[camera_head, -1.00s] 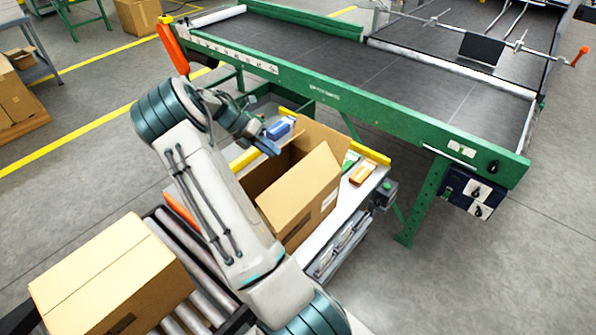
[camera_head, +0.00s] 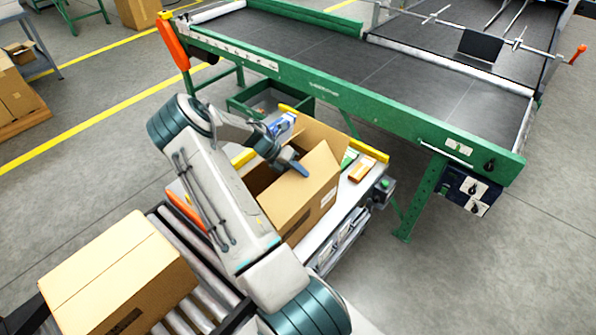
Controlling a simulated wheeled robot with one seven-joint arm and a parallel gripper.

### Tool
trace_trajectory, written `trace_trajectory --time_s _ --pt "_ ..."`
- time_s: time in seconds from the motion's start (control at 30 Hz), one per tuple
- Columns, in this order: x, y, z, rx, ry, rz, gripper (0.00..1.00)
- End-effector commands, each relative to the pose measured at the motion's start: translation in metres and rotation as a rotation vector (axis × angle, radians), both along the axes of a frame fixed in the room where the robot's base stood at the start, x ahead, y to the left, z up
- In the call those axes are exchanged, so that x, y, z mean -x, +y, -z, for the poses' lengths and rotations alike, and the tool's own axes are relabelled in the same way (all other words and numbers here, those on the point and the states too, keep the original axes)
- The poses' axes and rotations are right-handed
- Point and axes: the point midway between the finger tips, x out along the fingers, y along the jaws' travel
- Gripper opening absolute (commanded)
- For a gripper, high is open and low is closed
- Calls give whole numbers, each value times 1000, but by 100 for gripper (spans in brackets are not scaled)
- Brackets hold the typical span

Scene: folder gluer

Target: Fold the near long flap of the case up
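The open brown case (camera_head: 312,212) stands on the small bench in the middle of the head view. A far flap (camera_head: 322,138) stands up at its back right. A broad lighter cardboard panel (camera_head: 298,190) lies along the near side and looks like the near long flap; its exact angle is hard to tell. My gripper (camera_head: 296,166) is over the case opening, close to the upper edge of this panel. I cannot tell whether it touches. Its fingers are too small to read. My arm hides the case's left part.
A closed carton (camera_head: 115,270) sits on the roller conveyor (camera_head: 190,318) at lower left. The green-framed belt machine (camera_head: 350,100) runs behind the bench. A blue item (camera_head: 281,125) and an orange item (camera_head: 362,169) lie beside the case. Open floor is at right.

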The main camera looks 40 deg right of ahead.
Motion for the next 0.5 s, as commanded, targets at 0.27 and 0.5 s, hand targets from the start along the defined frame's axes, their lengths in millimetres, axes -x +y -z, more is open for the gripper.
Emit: trace_trajectory --time_s 0.27,0.5 --pt "0 0 0 0 0 0 0" --pt "0 0 0 0 0 0 0"
